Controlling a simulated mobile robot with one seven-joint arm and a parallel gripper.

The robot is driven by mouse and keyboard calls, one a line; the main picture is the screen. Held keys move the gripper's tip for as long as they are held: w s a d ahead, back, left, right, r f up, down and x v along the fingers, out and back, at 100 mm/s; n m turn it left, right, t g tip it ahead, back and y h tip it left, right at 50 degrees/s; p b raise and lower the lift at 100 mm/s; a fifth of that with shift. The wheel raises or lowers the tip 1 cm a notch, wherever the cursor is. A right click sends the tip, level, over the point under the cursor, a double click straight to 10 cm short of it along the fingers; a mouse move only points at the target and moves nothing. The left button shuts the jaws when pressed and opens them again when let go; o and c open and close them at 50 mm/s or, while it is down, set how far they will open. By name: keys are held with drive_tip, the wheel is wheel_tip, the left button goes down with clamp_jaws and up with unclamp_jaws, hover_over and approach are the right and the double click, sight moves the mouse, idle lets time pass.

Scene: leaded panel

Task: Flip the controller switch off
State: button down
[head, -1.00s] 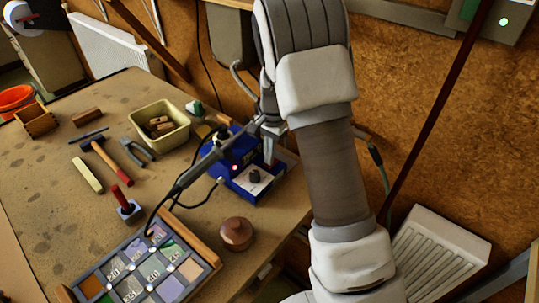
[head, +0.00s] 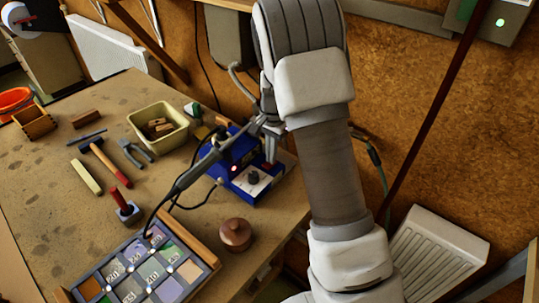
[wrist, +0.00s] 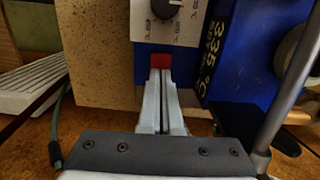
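The controller is a blue box (head: 245,190) with a pale front panel and a dark knob (head: 254,177), near the bench's right edge in the head view. A red light glows on it. In the wrist view its blue side (wrist: 240,55) reads "335 °C", and the panel with the knob (wrist: 166,8) is at the top. A red switch (wrist: 160,61) sits below the panel. My gripper (wrist: 162,75) has its fingers together, with the tips right at the switch, partly covering it. I cannot tell whether they touch. In the head view my gripper (head: 271,150) is beside the controller.
A soldering iron (head: 200,170) with its cable crosses in front of the controller. A round wooden pot (head: 236,234) and the leaded panel (head: 140,272) lie nearer. A cream bin (head: 158,130), hammer (head: 105,163) and pliers (head: 134,152) lie left. A radiator (head: 440,255) is right.

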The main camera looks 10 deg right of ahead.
drive_tip(key=shift+d, duration=0.15)
drive_tip(key=shift+r+p, duration=0.35)
wheel_tip(320, 180, up, 13)
drive_tip(key=p, duration=0.1)
drive_tip(key=shift+w+d+r+p, duration=0.2)
drive_tip(key=shift+w+p, duration=0.1)
drive_tip(key=shift+p, duration=0.1)
